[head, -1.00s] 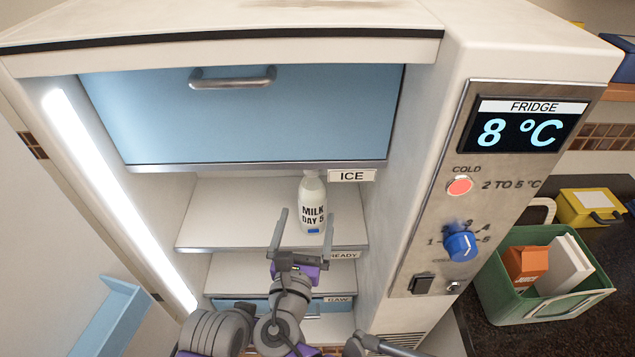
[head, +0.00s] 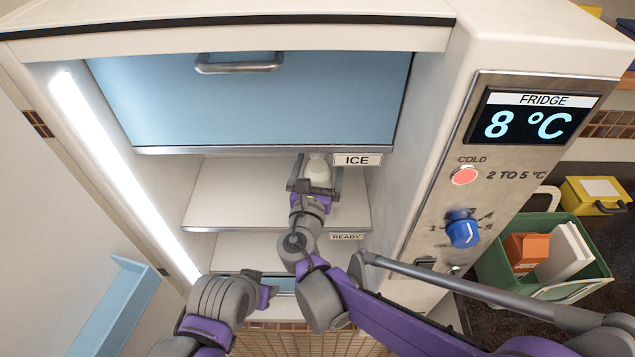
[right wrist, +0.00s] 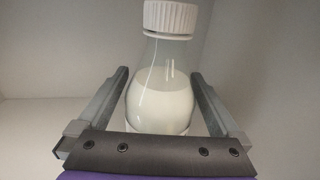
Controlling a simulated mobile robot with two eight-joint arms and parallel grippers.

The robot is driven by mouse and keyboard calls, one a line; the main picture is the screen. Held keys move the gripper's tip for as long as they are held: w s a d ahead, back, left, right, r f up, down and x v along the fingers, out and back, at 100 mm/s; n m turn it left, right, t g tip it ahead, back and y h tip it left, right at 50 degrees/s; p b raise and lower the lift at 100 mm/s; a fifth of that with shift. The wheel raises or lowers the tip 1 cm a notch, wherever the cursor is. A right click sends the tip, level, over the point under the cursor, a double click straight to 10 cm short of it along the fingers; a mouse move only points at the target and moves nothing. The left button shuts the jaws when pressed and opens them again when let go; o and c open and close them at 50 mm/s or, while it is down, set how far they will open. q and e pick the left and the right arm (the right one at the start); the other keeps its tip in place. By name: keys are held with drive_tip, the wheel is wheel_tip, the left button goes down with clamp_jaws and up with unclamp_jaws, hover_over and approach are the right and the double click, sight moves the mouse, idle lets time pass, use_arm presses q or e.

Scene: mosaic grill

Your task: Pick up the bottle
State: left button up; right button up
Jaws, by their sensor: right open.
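The milk bottle (head: 318,172) stands upright on the upper open shelf of the fridge, under the ICE drawer. My right gripper (head: 317,177) is open, with one finger on each side of the bottle. In the right wrist view the bottle (right wrist: 160,100) has a white ribbed cap, a clear neck and milk inside. There it stands between the fingers of the right gripper (right wrist: 160,76), with a visible gap on each side. The bottle's lower part and label are hidden behind my gripper. My left arm shows at the lower left, but its gripper fingers do not show.
The blue ICE drawer (head: 250,105) is close above the bottle. The upper shelf (head: 235,195) is clear to the left. The READY shelf (head: 240,248) lies below. The fridge's control panel (head: 500,170) and a green crate (head: 545,225) with cartons are at the right.

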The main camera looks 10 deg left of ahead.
drive_tip(key=shift+s, duration=0.1)
drive_tip(key=shift+c, duration=0.7)
clamp_jaws()
drive_tip(key=shift+r, duration=0.1)
